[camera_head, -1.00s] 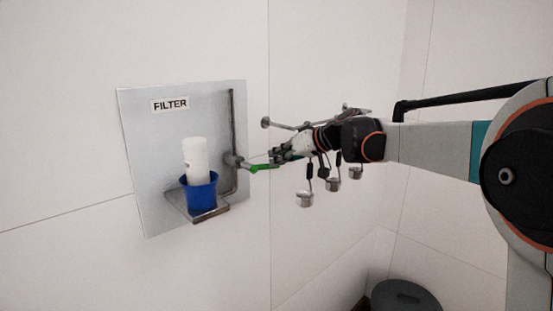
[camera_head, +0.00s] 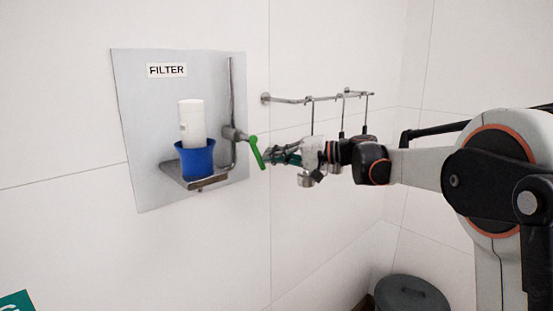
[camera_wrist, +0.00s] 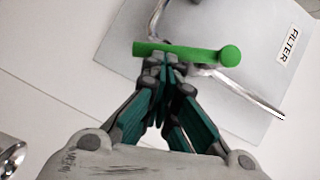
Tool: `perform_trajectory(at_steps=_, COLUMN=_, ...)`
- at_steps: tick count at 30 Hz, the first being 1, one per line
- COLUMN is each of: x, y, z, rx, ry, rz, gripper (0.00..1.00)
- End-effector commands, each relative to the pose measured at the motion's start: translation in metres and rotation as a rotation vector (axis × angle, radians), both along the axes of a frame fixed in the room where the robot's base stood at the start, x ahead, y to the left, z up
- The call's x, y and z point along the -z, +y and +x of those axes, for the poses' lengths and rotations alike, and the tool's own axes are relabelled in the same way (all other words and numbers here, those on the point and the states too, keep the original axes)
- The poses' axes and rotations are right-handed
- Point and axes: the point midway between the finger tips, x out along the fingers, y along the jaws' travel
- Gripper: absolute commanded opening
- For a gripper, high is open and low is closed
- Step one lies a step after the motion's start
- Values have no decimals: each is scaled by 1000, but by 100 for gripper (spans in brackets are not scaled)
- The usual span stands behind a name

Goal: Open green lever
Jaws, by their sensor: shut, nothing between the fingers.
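The green lever (camera_head: 257,152) sits on a metal pipe valve at the right edge of the grey FILTER panel (camera_head: 205,78). In the head view it points steeply downward, tilted slightly to the right. In the wrist view the lever (camera_wrist: 190,51) lies across the picture just beyond my fingertips. My gripper (camera_head: 272,155) is just right of the lever, its fingertips close to it. My gripper (camera_wrist: 164,68) is shut and empty. Its fingertips overlap the lever's edge in the wrist view; I cannot tell whether they touch.
A blue cup (camera_head: 196,160) with a white cylinder (camera_head: 191,123) stands on the panel's metal shelf (camera_head: 192,182). A wall rail (camera_head: 325,98) with hanging metal ladles is behind my gripper. A dark lidded bin (camera_head: 410,294) stands on the floor at lower right.

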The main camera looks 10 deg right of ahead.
Motion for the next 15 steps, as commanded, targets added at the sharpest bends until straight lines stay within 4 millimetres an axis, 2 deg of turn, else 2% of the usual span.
perform_trajectory(at_steps=1, x=7, y=2, z=-1, rx=-1, ry=22, rz=31, gripper=0)
perform_trajectory(at_steps=9, x=15, y=11, z=-8, rx=0, ry=133, rz=177, gripper=0)
perform_trajectory(at_steps=15, x=17, y=16, z=-12, rx=0, ry=128, rz=169, gripper=0)
